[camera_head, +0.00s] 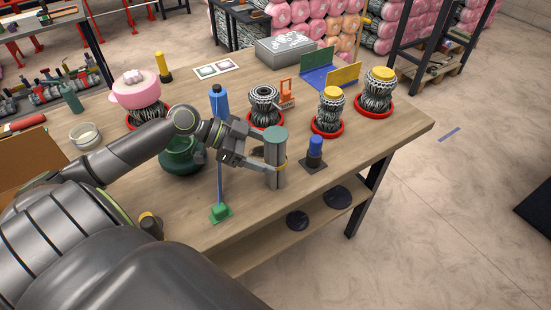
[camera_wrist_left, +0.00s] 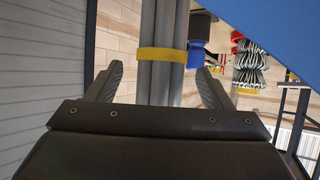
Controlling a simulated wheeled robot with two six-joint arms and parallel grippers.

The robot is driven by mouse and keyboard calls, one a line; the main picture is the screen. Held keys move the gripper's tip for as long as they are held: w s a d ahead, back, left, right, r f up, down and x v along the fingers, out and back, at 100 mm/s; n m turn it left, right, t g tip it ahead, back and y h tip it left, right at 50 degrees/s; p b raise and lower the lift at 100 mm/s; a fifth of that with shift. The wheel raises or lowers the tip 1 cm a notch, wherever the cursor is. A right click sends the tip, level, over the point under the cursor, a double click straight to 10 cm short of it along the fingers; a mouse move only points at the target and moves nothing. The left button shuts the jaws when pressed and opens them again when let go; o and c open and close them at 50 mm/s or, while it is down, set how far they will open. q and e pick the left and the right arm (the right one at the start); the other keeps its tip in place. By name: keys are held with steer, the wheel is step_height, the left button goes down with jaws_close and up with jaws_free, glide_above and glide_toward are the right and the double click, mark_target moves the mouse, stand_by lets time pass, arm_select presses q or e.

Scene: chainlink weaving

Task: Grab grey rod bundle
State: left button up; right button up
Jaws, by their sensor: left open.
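The grey rod bundle (camera_head: 275,165) stands upright near the front edge of the wooden table, with a green cap on top and a yellow band around it. My left gripper (camera_head: 264,153) is open at the bundle, its fingers reaching it from the left. In the left wrist view, the bundle (camera_wrist_left: 160,85) stands between the two open fingers of the gripper (camera_wrist_left: 160,72), with a gap visible on each side. My right gripper is not in view.
A blue-topped post on a green base (camera_head: 221,212) stands just left of the bundle. A blue-capped cylinder (camera_head: 315,147) is close on its right. A dark green pot (camera_head: 178,160) sits behind my forearm. Woven pieces in red dishes (camera_head: 329,128) stand farther back.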

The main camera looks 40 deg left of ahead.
mark_target(276, 156)
arm_select(q)
steer(key=shift+w+d, duration=0.4)
steer(key=shift+x, duration=1)
steer(key=shift+s+f, duration=0.1)
steer(key=shift+f, duration=0.05)
steer(key=c, duration=1.5)
